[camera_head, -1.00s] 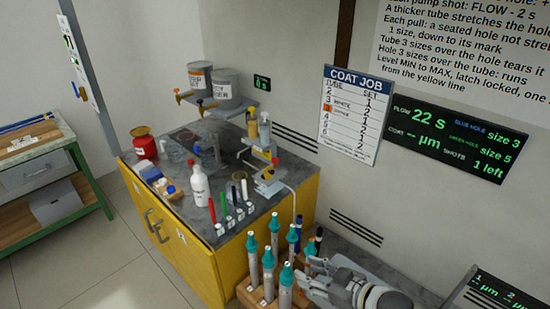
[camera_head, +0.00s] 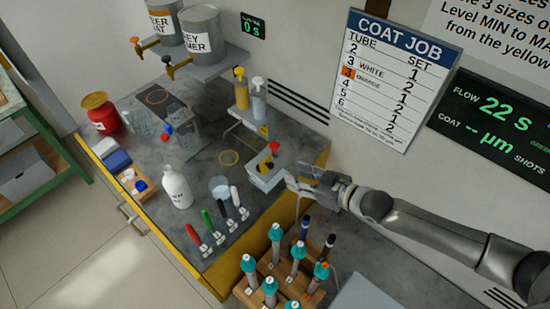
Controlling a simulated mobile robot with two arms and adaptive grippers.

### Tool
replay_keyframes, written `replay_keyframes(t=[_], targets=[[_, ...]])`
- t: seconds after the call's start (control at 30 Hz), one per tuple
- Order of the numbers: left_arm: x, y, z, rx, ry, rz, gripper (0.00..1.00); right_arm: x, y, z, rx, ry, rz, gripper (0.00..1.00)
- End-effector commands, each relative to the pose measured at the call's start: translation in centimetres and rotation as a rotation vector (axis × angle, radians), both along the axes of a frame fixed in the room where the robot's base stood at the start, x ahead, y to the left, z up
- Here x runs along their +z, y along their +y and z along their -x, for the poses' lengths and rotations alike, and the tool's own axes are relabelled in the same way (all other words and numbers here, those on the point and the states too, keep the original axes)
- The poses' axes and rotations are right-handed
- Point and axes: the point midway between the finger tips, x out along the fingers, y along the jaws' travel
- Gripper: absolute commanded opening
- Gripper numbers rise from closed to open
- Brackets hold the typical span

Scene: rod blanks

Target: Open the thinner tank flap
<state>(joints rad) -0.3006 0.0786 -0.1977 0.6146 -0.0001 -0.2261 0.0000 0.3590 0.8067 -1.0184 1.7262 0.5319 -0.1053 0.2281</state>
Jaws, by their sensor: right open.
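My right gripper (camera_head: 292,185) is open, its fingers beside the right side of a small grey box unit (camera_head: 265,180) on the bench. That unit has a yellow part (camera_head: 266,165) and a red knob (camera_head: 274,147) on top. I see no gap clearly between fingers and box, so I cannot tell whether they touch. No part is clearly readable as the thinner tank flap. Two grey labelled cans with taps, a left can (camera_head: 165,22) and a right can (camera_head: 203,30), stand on a wall shelf; their labels are only partly readable. My left gripper is out of view.
Two pump bottles (camera_head: 258,100) stand on a raised stand behind the unit. Teal-capped tubes (camera_head: 297,255) in a wooden rack rise in front, below my right arm.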

Motion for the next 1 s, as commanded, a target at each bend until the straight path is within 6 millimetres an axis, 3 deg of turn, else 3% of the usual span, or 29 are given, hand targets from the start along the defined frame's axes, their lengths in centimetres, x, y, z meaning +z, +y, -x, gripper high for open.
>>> replay_keyframes(t=[0.1,0.2,0.27,0.5,0.6,1.0], targets=[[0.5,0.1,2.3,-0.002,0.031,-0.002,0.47,-0.3,1.4,-1.2,0.001,-0.002,-0.001,0.4],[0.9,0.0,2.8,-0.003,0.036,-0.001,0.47,-1.0,2.3,-2.3,0.0,-0.002,-0.001,0.4],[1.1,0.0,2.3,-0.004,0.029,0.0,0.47,-1.4,3.0,-2.9,0.002,-0.002,0.0,0.4],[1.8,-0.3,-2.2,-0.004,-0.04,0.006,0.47,-2.8,5.1,-5.1,0.001,0.0,0.0,0.4],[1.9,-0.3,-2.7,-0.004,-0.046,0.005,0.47,-3.2,5.7,-5.6,0.0,-0.001,0.0,0.4],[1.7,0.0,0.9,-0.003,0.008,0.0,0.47,-3.6,6.3,-6.3,0.001,0.0,0.0,0.4]])
